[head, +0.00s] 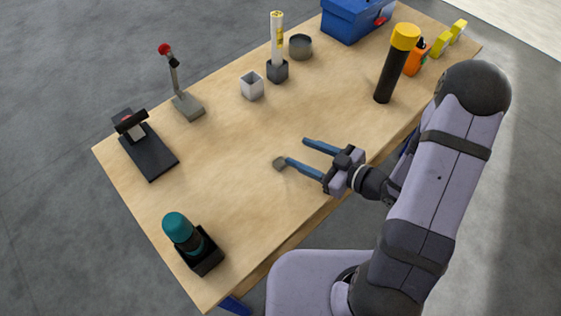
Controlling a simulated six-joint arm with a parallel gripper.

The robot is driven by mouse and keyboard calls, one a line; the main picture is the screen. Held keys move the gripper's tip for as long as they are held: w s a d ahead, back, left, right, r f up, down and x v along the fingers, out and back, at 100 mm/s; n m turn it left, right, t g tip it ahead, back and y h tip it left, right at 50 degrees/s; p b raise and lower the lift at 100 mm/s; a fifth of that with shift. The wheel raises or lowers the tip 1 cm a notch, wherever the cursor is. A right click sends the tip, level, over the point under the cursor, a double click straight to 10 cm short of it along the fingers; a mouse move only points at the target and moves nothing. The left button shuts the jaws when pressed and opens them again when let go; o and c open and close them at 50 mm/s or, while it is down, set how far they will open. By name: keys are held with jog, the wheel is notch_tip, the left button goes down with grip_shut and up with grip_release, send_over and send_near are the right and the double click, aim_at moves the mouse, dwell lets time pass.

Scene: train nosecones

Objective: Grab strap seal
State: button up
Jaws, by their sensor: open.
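A small grey-brown block (279,163), which looks like the strap seal, lies on the table at the tip of my gripper's lower finger. My gripper (297,151) has two blue fingers spread wide, with nothing seen held between them. It points left, low over the middle of the table. The block is by the lower fingertip, not centred between the fingers; I cannot tell whether they touch.
On the wooden table (225,165) stand a black device (148,158), a red-knobbed lever (187,106), a teal-topped item in a black holder (180,228), a grey cup (252,87), a yellow-capped black tube (393,70) and a blue toolbox (345,23). The table's middle left is clear.

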aim_at(285, 164)
jog(key=shift+y, duration=0.7)
jog(key=s, duration=0.1)
jog(key=s+d+f, duration=0.1)
jog(key=s, duration=0.2)
jog(key=shift+s+d+f, duration=0.1)
jog(key=shift+d+f, duration=0.15)
jog(key=shift+f, duration=0.1)
jog(key=shift+s+y, duration=0.3)
jog(key=shift+s, duration=0.2)
jog(key=shift+p+x, duration=0.3)
jog(key=shift+x, duration=0.75)
jog(key=shift+a, duration=0.15)
jog(key=p+x, duration=0.2)
jog(key=x, duration=0.1)
jog(key=shift+a, duration=0.2)
jog(key=shift+x, duration=0.8)
jog(key=shift+f, duration=0.15)
